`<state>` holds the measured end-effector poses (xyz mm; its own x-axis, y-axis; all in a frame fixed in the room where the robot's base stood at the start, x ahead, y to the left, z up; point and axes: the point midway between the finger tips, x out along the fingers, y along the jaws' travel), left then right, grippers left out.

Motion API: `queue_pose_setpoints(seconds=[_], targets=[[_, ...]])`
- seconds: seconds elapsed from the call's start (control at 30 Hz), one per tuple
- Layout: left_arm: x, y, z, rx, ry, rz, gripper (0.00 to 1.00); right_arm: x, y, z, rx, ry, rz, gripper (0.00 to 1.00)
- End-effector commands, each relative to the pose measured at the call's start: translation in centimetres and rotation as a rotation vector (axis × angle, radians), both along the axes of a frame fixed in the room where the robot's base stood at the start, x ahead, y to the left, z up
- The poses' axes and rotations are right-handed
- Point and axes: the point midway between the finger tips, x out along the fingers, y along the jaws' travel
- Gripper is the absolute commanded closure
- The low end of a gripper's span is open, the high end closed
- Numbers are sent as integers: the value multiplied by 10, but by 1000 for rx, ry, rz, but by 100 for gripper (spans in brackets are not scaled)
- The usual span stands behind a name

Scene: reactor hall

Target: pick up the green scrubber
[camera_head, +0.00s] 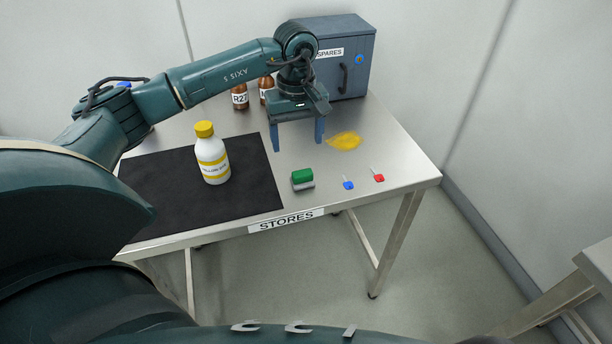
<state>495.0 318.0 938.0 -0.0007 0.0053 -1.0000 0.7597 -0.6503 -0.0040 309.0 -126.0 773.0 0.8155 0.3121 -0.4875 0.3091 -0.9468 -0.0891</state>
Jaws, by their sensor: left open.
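The green scrubber (303,179) lies on the metal table near its front edge, just right of the black mat. It has a green upper part and a pale grey lower part. My left gripper (298,145) is open, with its two blue fingers pointing down. It is behind the scrubber in the picture, and nothing shows between its fingers. Whether the fingertips touch the table I cannot tell. My right gripper is not in view.
A white and yellow bottle (213,160) stands on the black mat (160,195). Brown bottles (240,97) and a grey SPARES cabinet (345,75) stand behind. A yellow patch (345,141), a blue tag (348,184) and a red tag (379,178) lie to the right.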

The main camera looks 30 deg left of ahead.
Motion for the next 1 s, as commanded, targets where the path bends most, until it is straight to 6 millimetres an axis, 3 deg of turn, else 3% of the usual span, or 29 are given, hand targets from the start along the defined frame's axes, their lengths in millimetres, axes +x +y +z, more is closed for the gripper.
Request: queue_pose_setpoints(seconds=[0.2, 0.47, 0.7, 1.0], targets=[[0, -1, -40, -4, 3, 2, 27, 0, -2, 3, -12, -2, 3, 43], [0, -5, -59, -4, 2, 0, 27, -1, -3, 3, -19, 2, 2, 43], [0, -12, -94, -4, 2, 2, 27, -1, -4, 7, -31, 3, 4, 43], [0, -12, -105, -5, -1, 1, 27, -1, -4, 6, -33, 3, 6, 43]])
